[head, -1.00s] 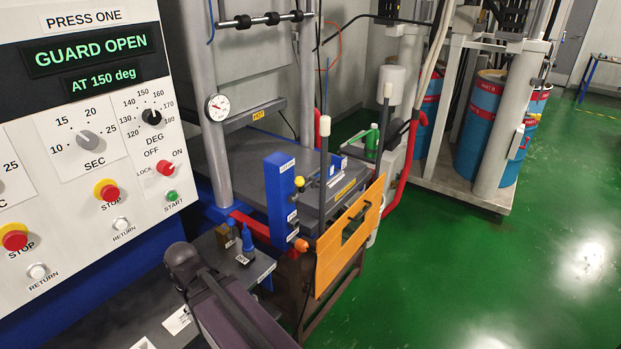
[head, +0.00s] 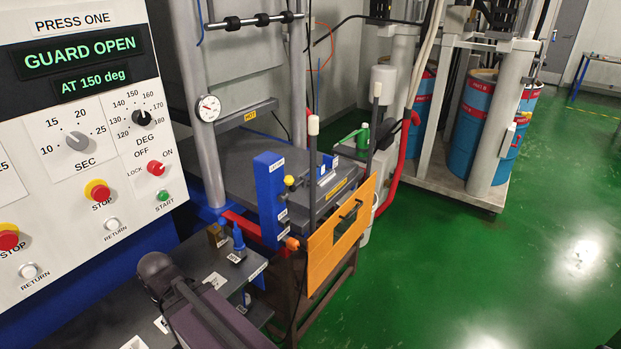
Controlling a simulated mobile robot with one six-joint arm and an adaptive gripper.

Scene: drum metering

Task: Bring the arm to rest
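A dark purple-black part of my arm (head: 190,305) reaches up from the bottom edge, in front of a dark shelf. My gripper is not in the picture, so I cannot see its fingers or anything they may hold. The press control panel (head: 85,225) stands at the left. Its display (head: 82,52) reads "GUARD OPEN" and "AT 150 deg". The orange guard panel (head: 322,262) stands at the front of the press, below the grey platen (head: 240,165) marked hot.
The dark shelf (head: 215,262) holds a blue-topped bottle (head: 238,240) and a small brown block (head: 216,236). Blue drums (head: 470,125) stand in a grey frame behind. The green floor (head: 500,265) at the right is clear. A table (head: 597,58) stands far right.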

